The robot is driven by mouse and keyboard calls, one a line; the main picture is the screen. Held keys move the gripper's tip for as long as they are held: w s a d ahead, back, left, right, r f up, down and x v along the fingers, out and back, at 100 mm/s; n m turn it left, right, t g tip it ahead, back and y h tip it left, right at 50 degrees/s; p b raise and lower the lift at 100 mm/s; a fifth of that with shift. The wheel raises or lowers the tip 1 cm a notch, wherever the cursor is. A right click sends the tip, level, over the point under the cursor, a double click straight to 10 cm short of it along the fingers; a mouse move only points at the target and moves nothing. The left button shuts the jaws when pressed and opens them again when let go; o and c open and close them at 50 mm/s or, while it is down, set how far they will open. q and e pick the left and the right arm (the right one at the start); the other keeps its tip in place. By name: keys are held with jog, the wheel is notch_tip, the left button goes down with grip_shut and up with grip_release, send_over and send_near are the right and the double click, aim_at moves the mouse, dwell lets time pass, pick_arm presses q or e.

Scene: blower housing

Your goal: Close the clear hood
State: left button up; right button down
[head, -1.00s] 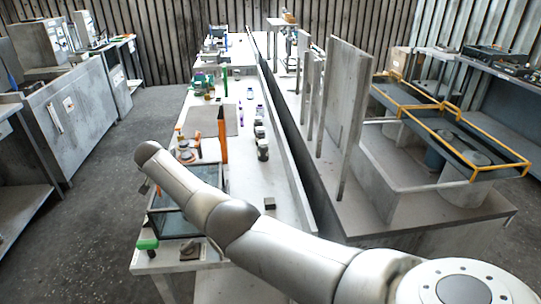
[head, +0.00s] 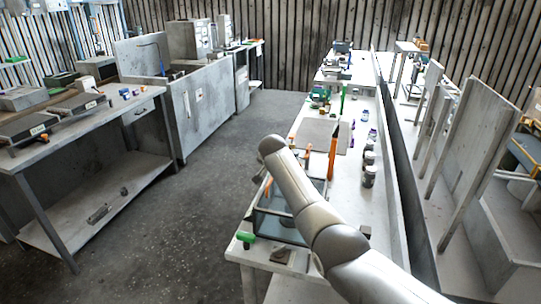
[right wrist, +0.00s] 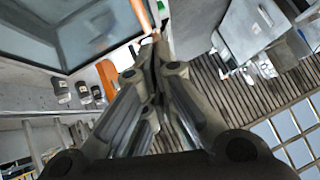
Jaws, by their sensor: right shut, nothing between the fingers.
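The clear hood appears as a dark-framed, see-through box (head: 268,226) on the near end of the white bench in the head view. My right arm covers part of it, so I cannot tell there how far its lid stands open. In the right wrist view a large clear panel with a grey frame (right wrist: 100,28) fills the upper left. My right gripper (right wrist: 155,48) is shut and empty, just right of the panel's frame; I cannot tell whether they touch. In the head view its fingers are hidden by my arm. My left gripper is not in view.
An orange upright post (head: 333,158) stands behind the hood. Dark-lidded jars (head: 369,175) line the bench's right side. A green-topped item (head: 246,238) sits at the near left corner. Open floor (head: 170,220) lies left of the bench, with a grey worktable (head: 70,140) beyond.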

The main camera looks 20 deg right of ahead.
jog(key=b+v, duration=0.1)
jog(key=v, duration=0.7)
jog(key=s+f+n+g+y, duration=0.1)
jog(key=s+f+n+g, duration=0.3)
jog(key=s+f, duration=1.7)
jog(key=s+a+f+n+g+y, duration=0.1)
jog(key=s+n, duration=0.2)
jog(key=s, duration=1.2)
jog(key=s+a+f+n+g+y, duration=0.1)
jog(key=s+f+n, duration=0.15)
jog(key=s, duration=1.25)
notch_tip(320, 180, down, 25)
jog(key=g, duration=0.1)
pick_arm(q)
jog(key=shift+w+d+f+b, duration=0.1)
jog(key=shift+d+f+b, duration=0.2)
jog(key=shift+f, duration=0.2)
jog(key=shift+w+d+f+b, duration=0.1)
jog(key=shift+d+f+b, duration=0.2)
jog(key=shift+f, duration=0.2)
pick_arm(e)
jog(key=s+d+f+n+g, duration=0.1)
jog(key=s+d+f, duration=0.1)
jog(key=s+f, duration=1.5)
jog(key=shift+s+d, duration=0.35)
jog(key=shift+s, duration=0.1)
